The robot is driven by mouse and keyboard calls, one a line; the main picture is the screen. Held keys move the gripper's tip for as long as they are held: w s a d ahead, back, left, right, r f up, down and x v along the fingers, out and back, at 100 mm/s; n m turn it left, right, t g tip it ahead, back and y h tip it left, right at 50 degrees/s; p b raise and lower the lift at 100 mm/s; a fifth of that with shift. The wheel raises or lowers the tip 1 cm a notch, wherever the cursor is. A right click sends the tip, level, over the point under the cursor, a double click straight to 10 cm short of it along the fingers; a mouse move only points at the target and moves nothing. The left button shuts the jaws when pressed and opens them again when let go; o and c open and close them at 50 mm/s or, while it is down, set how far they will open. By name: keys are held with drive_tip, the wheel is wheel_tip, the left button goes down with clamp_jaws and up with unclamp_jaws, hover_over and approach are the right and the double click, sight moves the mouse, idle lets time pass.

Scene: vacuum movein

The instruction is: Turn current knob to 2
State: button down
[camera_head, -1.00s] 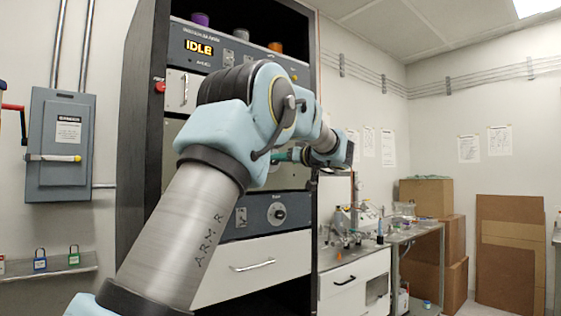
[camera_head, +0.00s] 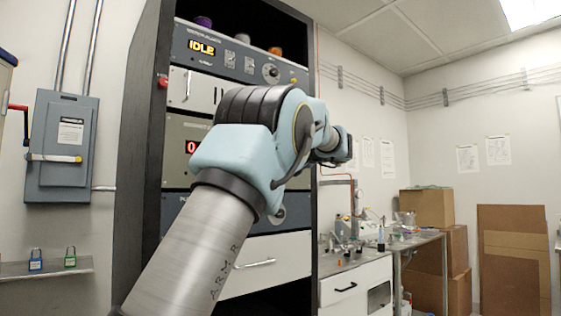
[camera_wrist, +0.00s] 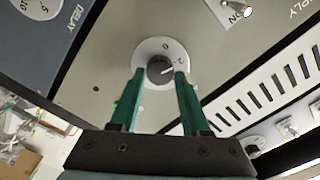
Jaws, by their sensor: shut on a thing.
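In the wrist view, a dark round knob (camera_wrist: 160,69) sits on a white dial plate (camera_wrist: 150,47) on a grey-beige panel. The dial marks read 0 at the top and what looks like 2 at the upper right. A light pointer line on the knob faces right, roughly toward the 2. My gripper (camera_wrist: 161,75) has its two green fingers on either side of the knob, shut on it. In the head view my arm hides the gripper and this knob. A panel with a red display (camera_head: 191,147), partly covered, seems to read 0.
In the wrist view, a dark panel marked DELAY (camera_wrist: 50,35), a toggle switch (camera_wrist: 236,9) and a slotted vent panel (camera_wrist: 265,97) lie close to the gripper.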

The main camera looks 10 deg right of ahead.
drive_tip(key=shift+m, duration=1)
drive_tip(key=shift+c, duration=1.9)
unclamp_jaws()
drive_tip(key=shift+s+d, duration=0.1)
drive_tip(key=b+v, duration=0.3)
drive_tip(key=v, duration=0.7)
drive_tip(key=shift+s+b, duration=0.25)
drive_tip(key=shift+b, duration=0.1)
drive_tip(key=shift+d, duration=0.15)
